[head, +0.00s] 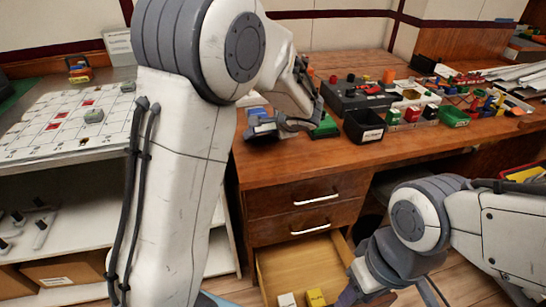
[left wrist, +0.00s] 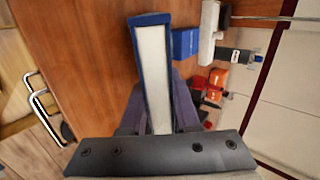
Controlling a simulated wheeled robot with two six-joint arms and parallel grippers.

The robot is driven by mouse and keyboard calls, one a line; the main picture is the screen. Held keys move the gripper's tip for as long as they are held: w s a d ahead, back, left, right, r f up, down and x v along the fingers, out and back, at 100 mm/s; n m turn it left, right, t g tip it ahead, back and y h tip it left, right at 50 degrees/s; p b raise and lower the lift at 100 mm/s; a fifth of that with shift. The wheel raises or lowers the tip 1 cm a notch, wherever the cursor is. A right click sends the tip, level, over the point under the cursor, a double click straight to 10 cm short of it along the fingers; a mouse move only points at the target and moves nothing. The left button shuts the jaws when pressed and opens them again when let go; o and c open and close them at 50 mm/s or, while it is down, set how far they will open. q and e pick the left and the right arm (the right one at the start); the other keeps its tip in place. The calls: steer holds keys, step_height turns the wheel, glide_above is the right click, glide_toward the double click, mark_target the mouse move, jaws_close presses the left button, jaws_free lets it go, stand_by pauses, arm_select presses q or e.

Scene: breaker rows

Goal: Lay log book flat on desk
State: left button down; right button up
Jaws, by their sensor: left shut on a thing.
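The log book (left wrist: 152,80) has a blue cover and a white page edge. In the left wrist view it stands edge-on between the fingers of my left gripper (left wrist: 155,110), which is shut on it. In the head view my left gripper (head: 285,127) is low over the left part of the wooden desk (head: 300,162). A blue patch shows beside it there, but I cannot tell whether it is the book. I cannot tell whether the book touches the desk. My right gripper (head: 362,292) is low by the open drawer; its fingertips are unclear.
A blue box (left wrist: 185,43) lies near the book in the left wrist view. A black bin (head: 364,127), a green block (head: 325,127) and several coloured breakers stand farther right. An open drawer (head: 290,262) juts out below. Bare desk lies along the front.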

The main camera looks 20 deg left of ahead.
arm_select(q)
steer(key=shift+r, duration=0.15)
steer(key=c, duration=0.8)
jaws_free()
steer(key=p+v, duration=0.2)
steer(key=v, duration=0.6)
step_height(320, 180, up, 8)
steer(key=s+d+p, duration=0.1)
steer(key=s+p, duration=0.1)
steer(key=p, duration=0.3)
steer(key=shift+d+p, duration=0.2)
steer(key=shift+p, duration=0.15)
